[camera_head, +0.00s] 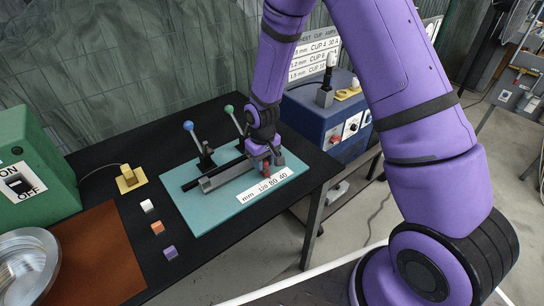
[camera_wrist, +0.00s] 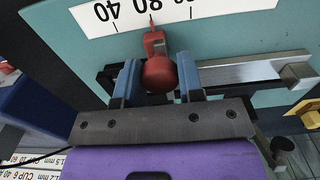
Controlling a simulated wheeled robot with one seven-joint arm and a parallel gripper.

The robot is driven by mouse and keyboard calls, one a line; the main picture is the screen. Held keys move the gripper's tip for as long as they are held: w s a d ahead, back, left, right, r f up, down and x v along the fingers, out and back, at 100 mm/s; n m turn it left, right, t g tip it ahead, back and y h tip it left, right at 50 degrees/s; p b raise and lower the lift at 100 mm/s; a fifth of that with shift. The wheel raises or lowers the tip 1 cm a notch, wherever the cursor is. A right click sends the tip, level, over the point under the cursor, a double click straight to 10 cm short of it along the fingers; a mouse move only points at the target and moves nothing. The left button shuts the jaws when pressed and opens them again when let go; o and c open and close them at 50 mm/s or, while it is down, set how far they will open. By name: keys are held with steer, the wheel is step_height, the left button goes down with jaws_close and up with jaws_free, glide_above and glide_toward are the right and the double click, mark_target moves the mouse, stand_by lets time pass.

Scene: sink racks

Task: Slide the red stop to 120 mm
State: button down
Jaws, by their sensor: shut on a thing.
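The red stop (camera_wrist: 159,74) has a round knob and a narrow pointer. It sits on a metal rail (camera_wrist: 245,72) beside a white scale strip (camera_wrist: 235,9). Its pointer is at the tick next to the 80 mark, with 40 to the left in the wrist view. My gripper (camera_wrist: 157,68) is shut on the red stop, one finger on each side of the knob. In the head view my gripper (camera_head: 265,158) is over the right part of the rail, and the red stop (camera_head: 266,169) shows just below it. The scale strip (camera_head: 264,185) reads mm, 120, 80, 40 from left to right.
A teal board (camera_head: 205,213) on the black table carries the rail. Blue-knobbed (camera_head: 189,126) and green-knobbed (camera_head: 229,109) levers stand behind it. Small blocks (camera_head: 157,227) lie left of the board. A blue box (camera_head: 340,120) stands beyond the table's right side.

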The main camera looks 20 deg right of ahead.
steer(key=shift+s+a, duration=0.2)
steer(key=shift+a, duration=0.45)
steer(key=shift+s+a, duration=0.25)
steer(key=shift+a, duration=0.4)
steer(key=shift+s+a, duration=0.2)
steer(key=shift+a, duration=0.45)
steer(key=c, duration=0.7)
jaws_free()
steer(key=shift+c, duration=0.2)
step_height(320, 180, up, 11)
steer(key=shift+f, duration=0.1)
